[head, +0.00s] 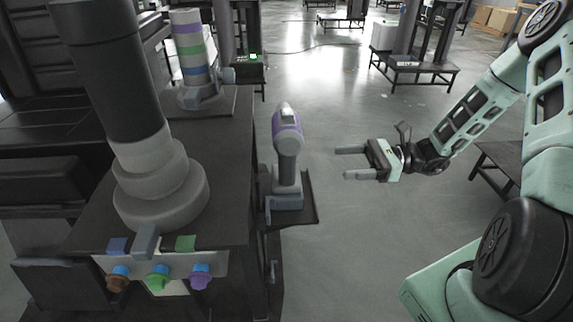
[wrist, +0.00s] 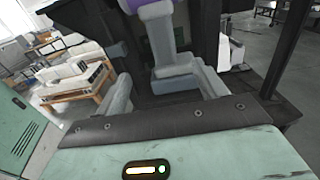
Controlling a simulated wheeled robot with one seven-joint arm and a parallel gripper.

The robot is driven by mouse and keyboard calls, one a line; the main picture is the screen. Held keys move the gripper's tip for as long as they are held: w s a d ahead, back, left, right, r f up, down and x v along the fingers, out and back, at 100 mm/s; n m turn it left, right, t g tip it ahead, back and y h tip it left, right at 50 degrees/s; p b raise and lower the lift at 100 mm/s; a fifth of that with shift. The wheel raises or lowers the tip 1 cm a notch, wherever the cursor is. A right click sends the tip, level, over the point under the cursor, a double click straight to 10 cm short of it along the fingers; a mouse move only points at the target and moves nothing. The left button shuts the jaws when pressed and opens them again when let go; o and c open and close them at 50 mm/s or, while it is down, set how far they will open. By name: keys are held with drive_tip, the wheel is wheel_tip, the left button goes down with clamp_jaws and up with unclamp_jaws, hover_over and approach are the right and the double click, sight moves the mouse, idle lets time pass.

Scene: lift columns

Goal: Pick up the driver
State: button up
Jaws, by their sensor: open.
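The driver (head: 288,150) stands upright, a grey tool with a purple band near its top, on a small dark side shelf (head: 308,205) by the workbench. Its grey handle and foot also show in the wrist view (wrist: 158,38), with its top cut off by the upper edge. My gripper (head: 344,163) is open and empty, to the right of the driver and apart from it. Its two grey fingers point left toward the handle. In the wrist view the driver's lower part appears between and beyond the fingers.
The dark workbench (head: 225,165) on the left carries a large dark-and-grey column (head: 130,130) and a striped column (head: 192,50). Coloured knobs (head: 158,278) line its front panel. Open floor lies right of the shelf. A low dark table (head: 497,165) stands at right.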

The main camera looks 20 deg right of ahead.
drive_tip(key=shift+r+b+x, duration=0.15)
drive_tip(key=shift+b+x, duration=0.25)
drive_tip(key=shift+x, duration=3.9)
drive_tip(key=shift+r+b+x, duration=0.2)
drive_tip(key=shift+b+x, duration=0.15)
drive_tip(key=shift+x, duration=4)
drive_tip(key=shift+w, duration=0.15)
drive_tip(key=shift+c, duration=0.3)
drive_tip(key=shift+r, duration=0.1)
clamp_jaws()
